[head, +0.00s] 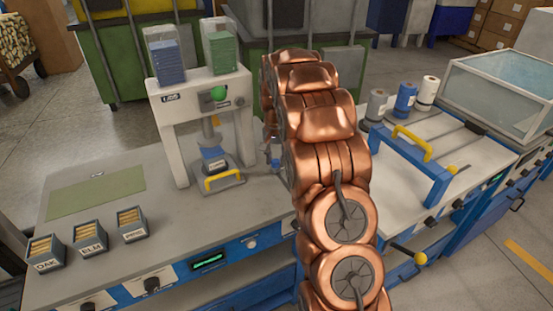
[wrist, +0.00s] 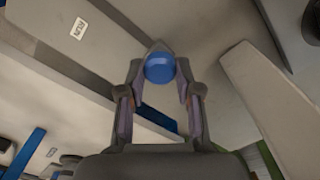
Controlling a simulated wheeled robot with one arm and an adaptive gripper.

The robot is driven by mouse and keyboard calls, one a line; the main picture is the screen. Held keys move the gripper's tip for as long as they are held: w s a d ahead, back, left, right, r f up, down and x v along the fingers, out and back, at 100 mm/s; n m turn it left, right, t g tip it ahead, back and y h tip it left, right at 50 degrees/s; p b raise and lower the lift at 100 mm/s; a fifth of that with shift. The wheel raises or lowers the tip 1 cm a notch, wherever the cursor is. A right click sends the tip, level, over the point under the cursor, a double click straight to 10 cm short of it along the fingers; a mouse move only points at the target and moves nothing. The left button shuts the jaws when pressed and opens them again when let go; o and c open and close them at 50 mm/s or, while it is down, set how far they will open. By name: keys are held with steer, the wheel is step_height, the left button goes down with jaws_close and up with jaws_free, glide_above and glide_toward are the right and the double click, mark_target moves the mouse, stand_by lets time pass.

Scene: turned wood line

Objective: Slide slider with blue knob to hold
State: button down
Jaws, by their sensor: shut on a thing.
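The slider's blue knob (wrist: 160,66) shows in the wrist view, between the fingertips of my gripper (wrist: 159,76). The two fingers are closed in on the knob from its left and right sides. A pale panel with a small label (wrist: 78,27) lies to the upper left of the knob; I cannot read its text with certainty. In the head view my copper arm covers the knob and the slider's track, and only a bit of my gripper (head: 276,154) shows at the arm's left side.
A white press (head: 168,115) with a yellow-handled drawer (head: 222,179) stands left of my arm. Small bins (head: 88,237) sit at the bench's left. A blue frame with a yellow handle (head: 412,143) and several spools (head: 405,97) are right.

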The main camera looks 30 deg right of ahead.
mark_target(275, 160)
steer(key=c, duration=0.8)
jaws_free()
steer(key=shift+w, duration=0.2)
step_height(275, 160, up, 12)
